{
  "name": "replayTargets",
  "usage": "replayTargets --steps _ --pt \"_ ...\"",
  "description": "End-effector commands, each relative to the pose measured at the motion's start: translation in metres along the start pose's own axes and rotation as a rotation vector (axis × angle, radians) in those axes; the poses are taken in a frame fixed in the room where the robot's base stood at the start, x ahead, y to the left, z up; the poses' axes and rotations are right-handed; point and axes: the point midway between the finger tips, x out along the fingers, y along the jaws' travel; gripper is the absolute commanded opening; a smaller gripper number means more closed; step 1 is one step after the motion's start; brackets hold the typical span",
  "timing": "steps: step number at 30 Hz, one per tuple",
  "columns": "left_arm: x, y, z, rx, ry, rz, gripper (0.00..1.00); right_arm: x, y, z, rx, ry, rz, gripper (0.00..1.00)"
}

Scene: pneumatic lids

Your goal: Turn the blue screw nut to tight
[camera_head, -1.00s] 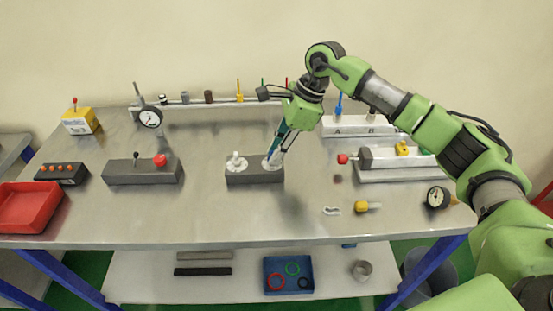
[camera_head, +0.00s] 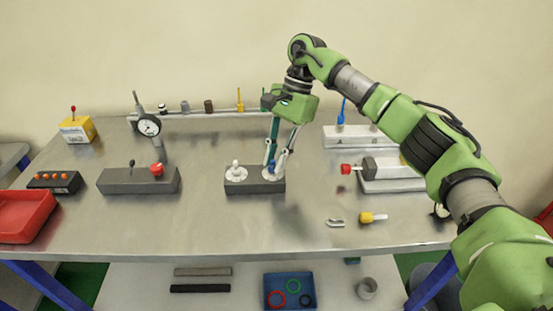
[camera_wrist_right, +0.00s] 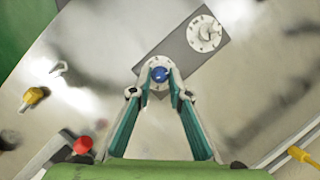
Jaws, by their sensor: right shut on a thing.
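The blue screw nut (camera_wrist_right: 160,74) sits on the right white disc of a dark grey block (camera_head: 255,187). In the head view the nut (camera_head: 271,167) shows small between the fingertips. My right gripper (camera_head: 272,166) comes down from above onto it. In the right wrist view my right gripper (camera_wrist_right: 160,76) has its two fingers closed around the nut, one on each side. The block's left white disc (camera_head: 236,174) carries a white knob. My left gripper is not in view.
A grey block with a red knob (camera_head: 157,169) and a gauge (camera_head: 149,125) stand to the left. A fixture with a red knob (camera_head: 347,169) stands to the right. A yellow part (camera_head: 372,217) lies front right. The table front is mostly clear.

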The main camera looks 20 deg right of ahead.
Motion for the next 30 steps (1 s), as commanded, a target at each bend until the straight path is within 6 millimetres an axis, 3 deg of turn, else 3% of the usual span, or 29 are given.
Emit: replayTargets --steps 16,17,18,30 --pt "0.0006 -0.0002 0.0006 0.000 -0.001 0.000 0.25 -0.0006 -0.0010 0.0003 -0.025 0.001 0.007 0.00" --pt "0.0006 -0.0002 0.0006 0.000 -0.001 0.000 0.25 -0.0006 -0.0010 0.0003 -0.025 0.001 0.007 0.22" --pt "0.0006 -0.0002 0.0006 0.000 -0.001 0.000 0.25 -0.0006 -0.0009 0.0003 -0.025 0.001 0.007 0.33" --pt "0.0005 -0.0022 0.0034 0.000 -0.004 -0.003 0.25 -0.0031 -0.0007 0.0000 -0.023 0.001 0.008 0.34"
